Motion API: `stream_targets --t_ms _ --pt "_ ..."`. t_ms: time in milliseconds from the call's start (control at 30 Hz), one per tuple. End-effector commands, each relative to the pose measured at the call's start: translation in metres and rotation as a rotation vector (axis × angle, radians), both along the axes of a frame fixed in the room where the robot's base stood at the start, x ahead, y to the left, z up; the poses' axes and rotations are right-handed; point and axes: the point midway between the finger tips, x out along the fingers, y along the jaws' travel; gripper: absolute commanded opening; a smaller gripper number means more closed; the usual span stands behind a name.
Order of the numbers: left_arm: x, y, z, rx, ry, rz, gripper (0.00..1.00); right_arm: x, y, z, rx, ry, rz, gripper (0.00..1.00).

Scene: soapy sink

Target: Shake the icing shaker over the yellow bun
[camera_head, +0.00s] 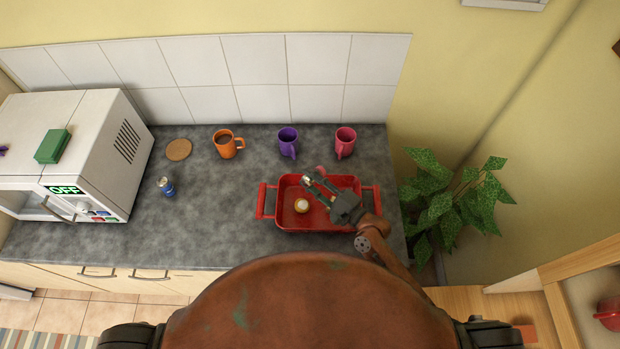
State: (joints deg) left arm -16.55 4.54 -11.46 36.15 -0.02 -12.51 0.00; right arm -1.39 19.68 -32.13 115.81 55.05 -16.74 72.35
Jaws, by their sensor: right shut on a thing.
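The yellow bun (302,206), small and round with a pale top, sits in the left part of the red tray (280,190). My right gripper (312,181) reaches over the tray from the right, its fingers pointing up and left. It is shut on a small pinkish thing (320,171) at its fingertips, which seems to be the icing shaker; the fingers hide part of it and its tilt is unclear. The held thing appears behind and slightly right of the bun, apart from it. My left gripper is not in view.
An orange mug (227,144), a purple mug (288,143) and a pink mug (345,142) stand behind the tray. A cork coaster (179,150) and a small blue container (166,187) are left, near the white microwave (85,140).

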Motion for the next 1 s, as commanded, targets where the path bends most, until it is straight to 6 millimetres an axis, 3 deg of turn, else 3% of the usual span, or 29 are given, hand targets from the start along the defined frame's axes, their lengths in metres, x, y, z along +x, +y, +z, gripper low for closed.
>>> stream_targets --t_ms 167,433,700,1000 --pt "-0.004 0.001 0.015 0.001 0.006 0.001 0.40 0.000 0.001 0.012 0.116 0.125 0.002 0.02" --pt "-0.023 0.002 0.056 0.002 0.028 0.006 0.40 -0.001 0.001 0.037 0.450 0.498 0.000 0.02" --pt "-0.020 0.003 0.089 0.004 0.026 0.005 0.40 0.009 -0.007 0.057 0.688 0.794 0.029 0.02" --pt "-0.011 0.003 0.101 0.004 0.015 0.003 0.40 0.016 -0.013 0.063 0.784 0.930 0.059 0.02"
